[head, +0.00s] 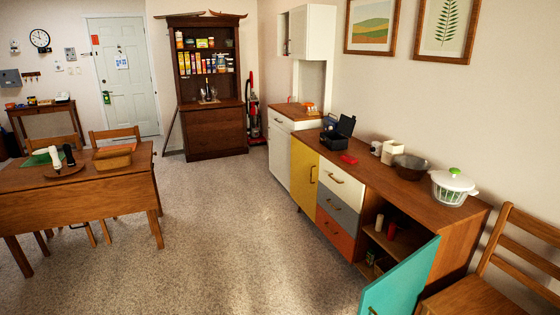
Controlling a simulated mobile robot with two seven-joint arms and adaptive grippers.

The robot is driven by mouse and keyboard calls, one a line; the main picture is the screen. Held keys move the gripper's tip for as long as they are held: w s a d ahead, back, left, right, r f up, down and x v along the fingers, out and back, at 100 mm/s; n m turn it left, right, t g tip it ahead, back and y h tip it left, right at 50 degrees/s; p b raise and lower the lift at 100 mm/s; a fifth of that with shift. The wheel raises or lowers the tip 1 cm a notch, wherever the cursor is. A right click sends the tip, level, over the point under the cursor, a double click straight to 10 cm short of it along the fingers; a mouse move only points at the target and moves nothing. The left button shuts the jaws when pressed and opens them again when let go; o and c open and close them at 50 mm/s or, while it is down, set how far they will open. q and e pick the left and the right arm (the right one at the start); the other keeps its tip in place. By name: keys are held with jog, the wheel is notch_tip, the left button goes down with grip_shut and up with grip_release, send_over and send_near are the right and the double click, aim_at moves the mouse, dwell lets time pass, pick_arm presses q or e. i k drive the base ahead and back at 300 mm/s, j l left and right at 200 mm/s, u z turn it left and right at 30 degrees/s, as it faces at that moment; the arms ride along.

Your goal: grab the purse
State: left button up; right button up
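I cannot make out a purse for certain. A small flat red item (348,158) lies on the wooden sideboard (420,192) top, in front of a dark box with a raised lid (338,131). It is too small to tell what it is. A brown basket-like item (113,161) sits at the right end of the wooden table (85,205). Neither of my grippers shows in the head view.
A teal door (403,283) stands open from the sideboard into the floor space. A wooden chair (490,290) is at the lower right. The carpet (235,215) between table and sideboard is clear. A dark hutch (213,130) with cereal boxes stands at the back.

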aim_at(348, 159)
jog(key=i+u, duration=0.1)
jog(key=i, duration=0.7)
jog(key=i+l+u, duration=0.1)
jog(key=i, duration=0.75)
jog(key=i+z, duration=0.45)
jog(key=i, duration=0.25)
jog(key=i+j+z, duration=0.2)
jog(key=i+z, duration=0.25)
jog(key=i, duration=0.2)
jog(key=i+z, duration=0.55)
jog(key=z, duration=0.15)
jog(key=i+j+z, duration=0.15)
jog(key=z, duration=0.2)
jog(key=i, duration=0.1)
